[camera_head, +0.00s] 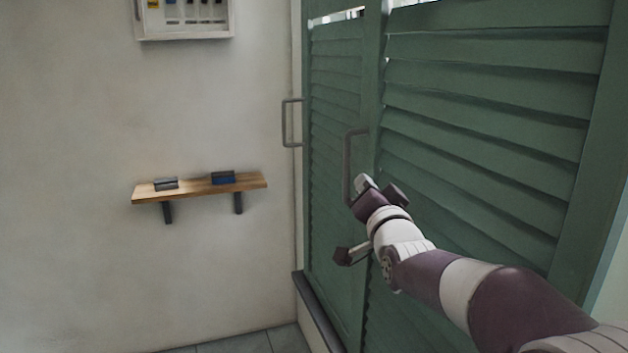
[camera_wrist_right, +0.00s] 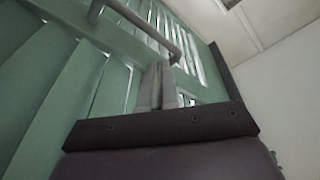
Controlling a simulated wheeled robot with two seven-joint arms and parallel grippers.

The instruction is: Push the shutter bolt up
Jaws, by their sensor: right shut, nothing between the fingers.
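The green louvred shutters (camera_head: 475,145) fill the right side of the head view and show again in the wrist view (camera_wrist_right: 35,60). I cannot make out the shutter bolt in either view; my right gripper and arm cover part of the near shutter. My right gripper (camera_head: 364,182) is shut and empty, with its tips beside the lower part of the near grey shutter handle (camera_head: 348,165). In the right wrist view, the closed fingers (camera_wrist_right: 157,72) point towards the shutter, just below a grey bar (camera_wrist_right: 145,22). I cannot tell whether they touch it. My left gripper is out of view.
A second grey handle (camera_head: 285,122) is on the far shutter. The space before the wall is clear.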

